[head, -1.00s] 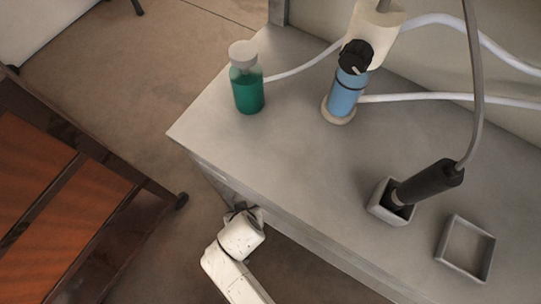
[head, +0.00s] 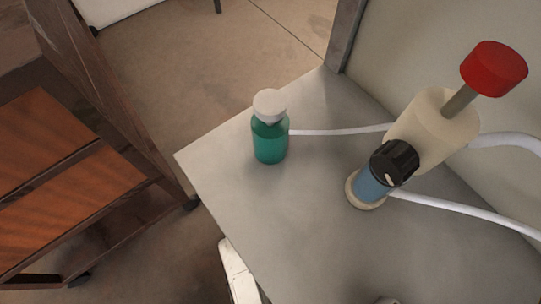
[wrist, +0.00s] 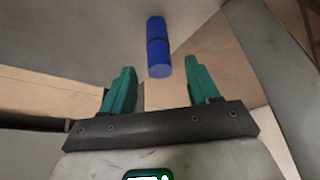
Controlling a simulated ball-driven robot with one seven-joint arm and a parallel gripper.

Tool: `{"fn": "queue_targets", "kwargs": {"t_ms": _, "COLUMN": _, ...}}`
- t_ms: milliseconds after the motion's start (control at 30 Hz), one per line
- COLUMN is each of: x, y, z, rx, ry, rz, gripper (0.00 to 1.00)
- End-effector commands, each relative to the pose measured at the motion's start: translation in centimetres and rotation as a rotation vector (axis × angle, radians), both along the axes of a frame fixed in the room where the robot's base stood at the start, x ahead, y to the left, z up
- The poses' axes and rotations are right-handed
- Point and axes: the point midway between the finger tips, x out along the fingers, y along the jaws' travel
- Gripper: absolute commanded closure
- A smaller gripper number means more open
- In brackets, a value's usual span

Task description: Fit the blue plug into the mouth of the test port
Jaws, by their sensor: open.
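The blue plug (wrist: 158,47), a blue cylinder with a dark band, shows in the wrist view against a grey surface. It appears beyond and between the fingertips of my gripper (wrist: 159,66). My gripper is open, its green fingers apart on either side, and nothing is held. I cannot tell whether the plug touches anything or how far off it is. The plug and my gripper's fingers are not seen in the head view. I cannot tell which part is the test port; its mouth is not made out.
A grey bench (head: 300,240) bears a green bottle (head: 269,140) with a white cap. A blue cylinder (head: 372,186) with a black knob (head: 394,162) stands beside a cream body (head: 432,128). A red cap (head: 494,68) tops a rod there. A wooden cart (head: 75,170) stands left.

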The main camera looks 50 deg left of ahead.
Motion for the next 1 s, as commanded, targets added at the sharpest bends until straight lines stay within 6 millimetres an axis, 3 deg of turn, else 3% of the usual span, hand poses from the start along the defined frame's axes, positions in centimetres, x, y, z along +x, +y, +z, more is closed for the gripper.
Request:
{"fn": "queue_targets", "kwargs": {"t_ms": 167, "x": 0.8, "y": 0.6, "z": -2.2, "rx": 0.0, "ry": 0.0, "rz": 0.0, "gripper": 0.4}}
{"fn": "queue_targets", "kwargs": {"t_ms": 467, "x": 0.9, "y": 0.7, "z": -2.4, "rx": 0.001, "ry": -0.001, "rz": 0.0, "gripper": 0.4}}
{"fn": "queue_targets", "kwargs": {"t_ms": 1000, "x": 0.9, "y": 0.7, "z": -2.4, "rx": 0.001, "ry": -0.001, "rz": 0.0, "gripper": 0.9}}
